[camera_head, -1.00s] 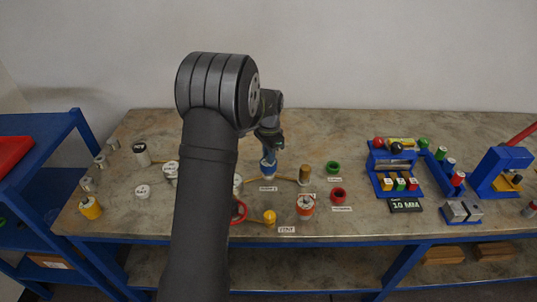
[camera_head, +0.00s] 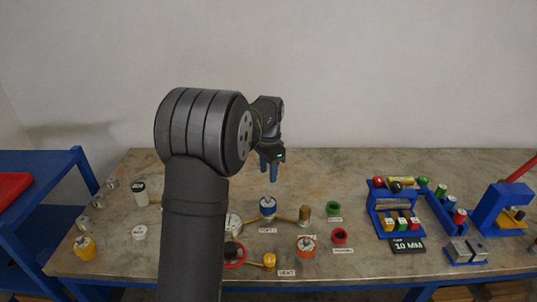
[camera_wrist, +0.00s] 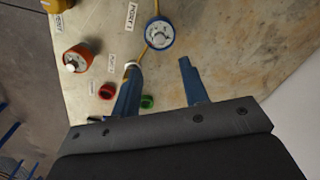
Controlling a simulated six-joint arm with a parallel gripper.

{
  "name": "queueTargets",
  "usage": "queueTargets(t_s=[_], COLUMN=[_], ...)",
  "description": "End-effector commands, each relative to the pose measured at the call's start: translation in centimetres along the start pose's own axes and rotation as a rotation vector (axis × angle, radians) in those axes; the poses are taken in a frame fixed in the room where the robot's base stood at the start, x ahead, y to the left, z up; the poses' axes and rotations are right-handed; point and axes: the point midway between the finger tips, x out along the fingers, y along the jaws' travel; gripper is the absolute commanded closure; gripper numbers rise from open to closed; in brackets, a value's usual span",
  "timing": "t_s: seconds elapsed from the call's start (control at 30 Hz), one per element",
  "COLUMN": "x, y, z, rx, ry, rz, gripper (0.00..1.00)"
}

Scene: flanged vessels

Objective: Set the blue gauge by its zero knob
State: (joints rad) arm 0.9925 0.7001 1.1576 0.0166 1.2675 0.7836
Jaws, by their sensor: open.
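The blue gauge (camera_head: 268,207) stands on the bench by the PORT 1 label, with a white face and a small knob on top. It also shows in the wrist view (camera_wrist: 159,34), just beyond my fingertips. My gripper (camera_head: 269,176) is open and empty, pointing down above and behind the gauge, clear of it. In the wrist view its two blue fingers (camera_wrist: 159,68) are spread with a gap between them. The knob's setting and the dial reading are too small to tell.
An orange gauge (camera_head: 306,246) stands nearer the front, right of the blue one. Green (camera_head: 333,209) and red (camera_head: 339,236) rings lie further right. My arm hides part of the left bench.

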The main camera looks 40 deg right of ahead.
Motion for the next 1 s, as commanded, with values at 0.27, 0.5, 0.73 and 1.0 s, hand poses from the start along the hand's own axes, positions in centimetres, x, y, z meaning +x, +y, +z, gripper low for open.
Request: queueTargets(t_s=[0.27,0.5,0.73,1.0], x=[-5.2,-6.6,-6.6,-6.6], y=[0.0,0.0,0.0,0.0], z=[0.0,0.0,0.0,0.0], rx=[0.000,0.000,0.000,0.000], ry=[0.001,0.000,-0.001,-0.001], rz=[-0.001,0.000,0.001,0.001], gripper=[0.59,0.59,0.59,0.59])
